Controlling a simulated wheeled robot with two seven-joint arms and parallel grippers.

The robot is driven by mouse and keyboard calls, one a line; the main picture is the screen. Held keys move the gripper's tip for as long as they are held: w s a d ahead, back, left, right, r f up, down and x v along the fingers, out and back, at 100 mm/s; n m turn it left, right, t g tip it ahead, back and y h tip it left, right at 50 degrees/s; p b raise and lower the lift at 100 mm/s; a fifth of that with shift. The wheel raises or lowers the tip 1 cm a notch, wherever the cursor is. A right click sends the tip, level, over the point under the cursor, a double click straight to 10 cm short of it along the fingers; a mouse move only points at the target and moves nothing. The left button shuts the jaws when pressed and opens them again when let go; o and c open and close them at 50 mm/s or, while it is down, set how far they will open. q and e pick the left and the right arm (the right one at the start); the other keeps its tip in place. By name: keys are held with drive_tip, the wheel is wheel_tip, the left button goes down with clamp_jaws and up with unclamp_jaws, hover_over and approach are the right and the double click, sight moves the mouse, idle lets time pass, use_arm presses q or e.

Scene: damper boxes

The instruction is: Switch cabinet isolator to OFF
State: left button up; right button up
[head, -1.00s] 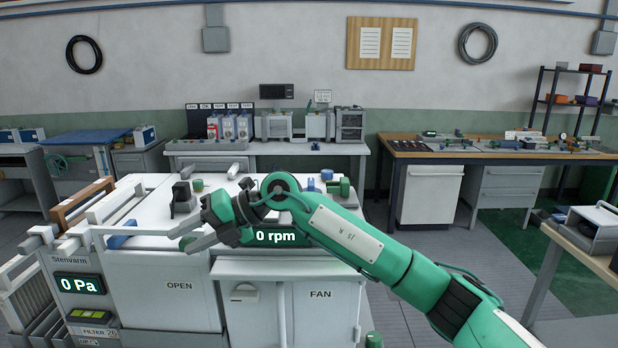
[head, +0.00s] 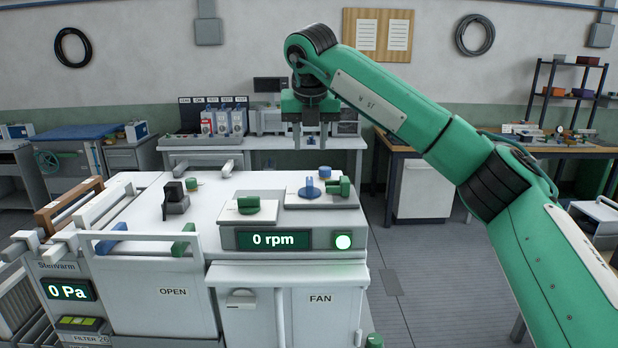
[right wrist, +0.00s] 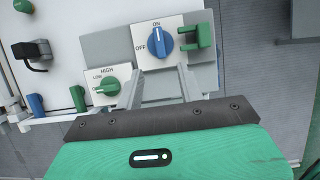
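The isolator's blue knob (head: 309,189) stands on a light plate at the back right of the cabinet top (head: 232,187). In the right wrist view the blue knob (right wrist: 161,41) has its handle lined up with the ON mark; the OFF mark is to its left. My right gripper (head: 310,138) hangs pointing down above and behind the knob in the head view, apart from it. In the right wrist view its two fingers (right wrist: 160,80) are spread with nothing between them. My left gripper is in neither current view.
A green bracket-like part (right wrist: 198,40) sits right beside the blue knob. A green LOW/HIGH knob (right wrist: 107,88) is to its left. A black-handled part (head: 175,198) stands further left.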

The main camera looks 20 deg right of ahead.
sight(310, 181)
drive_tip(key=p+x, duration=0.3)
drive_tip(key=x, duration=0.9)
drive_tip(key=shift+f, duration=0.2)
drive_tip(key=shift+a, duration=0.1)
clamp_jaws()
